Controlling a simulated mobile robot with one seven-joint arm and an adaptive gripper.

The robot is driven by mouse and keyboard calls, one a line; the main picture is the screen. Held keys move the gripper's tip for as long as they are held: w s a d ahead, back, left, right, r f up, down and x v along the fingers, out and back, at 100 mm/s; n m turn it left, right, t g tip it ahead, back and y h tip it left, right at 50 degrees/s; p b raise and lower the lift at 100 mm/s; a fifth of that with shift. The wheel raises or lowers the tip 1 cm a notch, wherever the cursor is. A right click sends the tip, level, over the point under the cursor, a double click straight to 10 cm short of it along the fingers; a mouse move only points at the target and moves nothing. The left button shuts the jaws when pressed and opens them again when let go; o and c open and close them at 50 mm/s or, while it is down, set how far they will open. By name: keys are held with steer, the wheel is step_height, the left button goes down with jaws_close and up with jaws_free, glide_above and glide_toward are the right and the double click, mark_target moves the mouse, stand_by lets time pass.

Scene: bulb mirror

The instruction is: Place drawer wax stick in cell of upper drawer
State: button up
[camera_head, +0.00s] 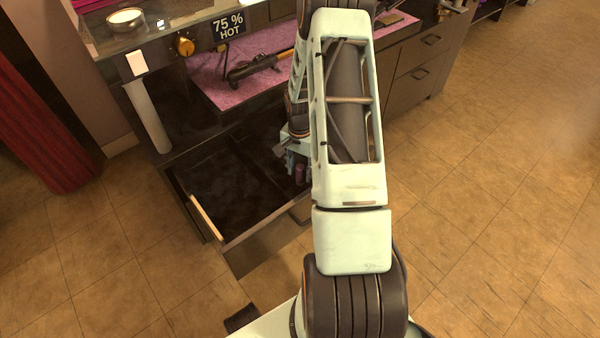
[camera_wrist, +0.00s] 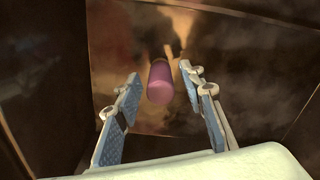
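The drawer wax stick (camera_wrist: 160,82) is a short pink-purple cylinder. In the wrist view it is between and just beyond my two fingertips, with a gap on both sides. My gripper (camera_wrist: 161,90) is open, with blue pads facing each other. In the head view my gripper (camera_head: 290,157) is low inside the open upper drawer (camera_head: 262,231), near its right side, and the purple stick (camera_head: 300,173) shows just below it. The drawer has a dark interior with dividers. My arm hides part of its right side.
A counter with a pink mat (camera_head: 232,90) holding a dark tool (camera_head: 255,68) is behind the drawer. A "75 % HOT" sign (camera_head: 228,26) and a brass knob (camera_head: 185,45) are above. Another drawer unit (camera_head: 425,70) is at right. The tiled floor around is clear.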

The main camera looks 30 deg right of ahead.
step_height(320, 180, up, 10)
steer(key=shift+r+p, duration=0.1)
steer(key=shift+p, duration=1)
